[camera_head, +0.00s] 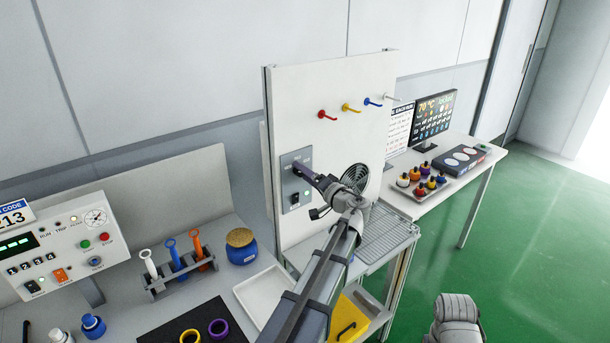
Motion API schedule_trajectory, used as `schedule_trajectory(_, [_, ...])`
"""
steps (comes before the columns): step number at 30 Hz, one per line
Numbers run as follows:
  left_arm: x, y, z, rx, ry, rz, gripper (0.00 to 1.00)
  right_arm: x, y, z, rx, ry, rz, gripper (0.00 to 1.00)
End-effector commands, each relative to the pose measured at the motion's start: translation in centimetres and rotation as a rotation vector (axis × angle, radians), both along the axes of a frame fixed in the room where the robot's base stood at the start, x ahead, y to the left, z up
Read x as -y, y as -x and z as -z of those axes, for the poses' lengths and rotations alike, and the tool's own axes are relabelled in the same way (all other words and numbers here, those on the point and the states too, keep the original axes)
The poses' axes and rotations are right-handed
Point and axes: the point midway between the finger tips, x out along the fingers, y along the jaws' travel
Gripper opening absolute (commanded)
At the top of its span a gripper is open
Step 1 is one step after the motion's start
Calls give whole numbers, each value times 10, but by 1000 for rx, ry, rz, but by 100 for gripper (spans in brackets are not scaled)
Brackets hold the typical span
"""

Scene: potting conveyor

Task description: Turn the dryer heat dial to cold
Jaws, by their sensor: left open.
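The dryer panel (335,82) is an upright white board with a round fan grille (354,176) at its right. A grey control plate (285,163) is mounted left of the grille. My left gripper (300,170) is at the upper part of this plate, its fingers pointing at it. The heat dial is largely hidden by the gripper, so I cannot tell its setting or whether the fingers touch it. The jaws are open. A small switch and a green light (306,193) show lower on the plate. My right gripper is not in view.
Coloured hooks (346,107) stick out above the control plate. A wire rack (388,234) lies below the grille. At the left are a white control box (60,245), a tool rack (180,278), a blue jar (241,249) and a white tray (262,293). A monitor (433,117) stands at right.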

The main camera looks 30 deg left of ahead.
Motion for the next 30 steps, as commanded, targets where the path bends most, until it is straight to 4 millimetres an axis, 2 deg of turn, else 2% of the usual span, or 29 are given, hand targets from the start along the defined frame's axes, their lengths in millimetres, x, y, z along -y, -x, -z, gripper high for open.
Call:
schedule_trajectory(4, [8, 3, 0, -1, -1, 2, 76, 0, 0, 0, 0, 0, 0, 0])
schedule_trajectory(12, [48, 20, 0, 0, 0, 4, 76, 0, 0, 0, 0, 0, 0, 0])
schedule_trajectory(18, [68, 28, 0, 0, 0, 1, 76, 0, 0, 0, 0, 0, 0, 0])
schedule_trajectory(30, [72, 30, 0, 0, 0, 0, 76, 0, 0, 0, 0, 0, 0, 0])
